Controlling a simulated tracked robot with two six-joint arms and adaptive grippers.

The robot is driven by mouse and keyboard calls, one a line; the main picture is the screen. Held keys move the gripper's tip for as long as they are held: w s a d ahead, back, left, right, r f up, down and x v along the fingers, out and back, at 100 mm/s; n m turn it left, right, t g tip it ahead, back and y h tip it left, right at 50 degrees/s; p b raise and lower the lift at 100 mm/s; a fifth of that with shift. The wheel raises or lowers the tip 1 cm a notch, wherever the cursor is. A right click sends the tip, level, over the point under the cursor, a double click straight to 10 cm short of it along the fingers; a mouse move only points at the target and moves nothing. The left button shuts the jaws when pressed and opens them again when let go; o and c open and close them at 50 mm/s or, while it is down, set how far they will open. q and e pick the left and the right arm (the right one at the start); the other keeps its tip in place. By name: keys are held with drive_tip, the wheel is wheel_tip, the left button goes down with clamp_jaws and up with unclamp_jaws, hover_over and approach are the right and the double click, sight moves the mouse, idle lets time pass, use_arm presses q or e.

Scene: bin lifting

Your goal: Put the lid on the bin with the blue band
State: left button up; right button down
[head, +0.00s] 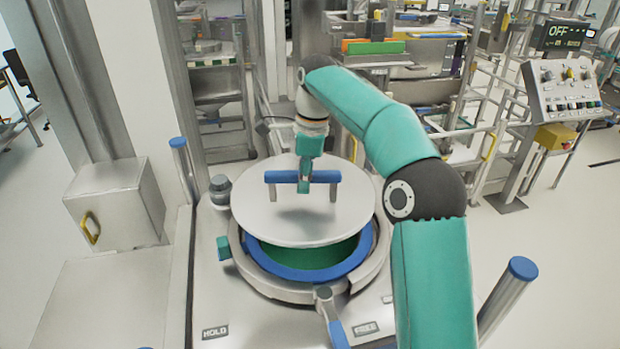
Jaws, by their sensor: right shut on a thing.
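The lid (270,222) is a round pale grey disc with a blue bar handle (282,177) on two grey posts. My right gripper (304,184) is shut on the lid's handle, near its middle. The bin with the blue band (312,272) sits below, with a blue ring around its opening and a green inside showing at the front. The lid hangs over the bin, set toward the back left, and a gap shows at the front. The bin's back rim is hidden by the lid. My left gripper is out of view.
A grey fixture surrounds the bin, with a blue-handled lever (334,318) at the front and plates reading HOLD (215,332) and FREE (365,328). Blue-capped posts (180,150) stand left and right (515,280). A grey box (118,205) stands left. A control panel (567,88) reads OFF.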

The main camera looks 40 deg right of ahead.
sight(310, 210)
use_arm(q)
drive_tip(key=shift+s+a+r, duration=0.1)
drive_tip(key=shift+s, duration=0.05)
use_arm(e)
drive_tip(key=shift+s+d+r, duration=0.25)
drive_tip(key=shift+s+d, duration=0.1)
drive_tip(key=shift+d, duration=0.05)
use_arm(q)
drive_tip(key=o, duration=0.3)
use_arm(e)
drive_tip(key=shift+f, duration=0.25)
drive_tip(key=shift+f+b, duration=1)
drive_tip(key=shift+f, duration=0.35)
wheel_tip(310, 210, down, 6)
drive_tip(key=b, duration=0.7)
drive_tip(key=shift+f, duration=0.15)
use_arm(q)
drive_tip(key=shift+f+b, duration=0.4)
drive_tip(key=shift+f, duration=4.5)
use_arm(e)
drive_tip(key=shift+f, duration=0.7)
drive_tip(key=shift+f, duration=0.1)
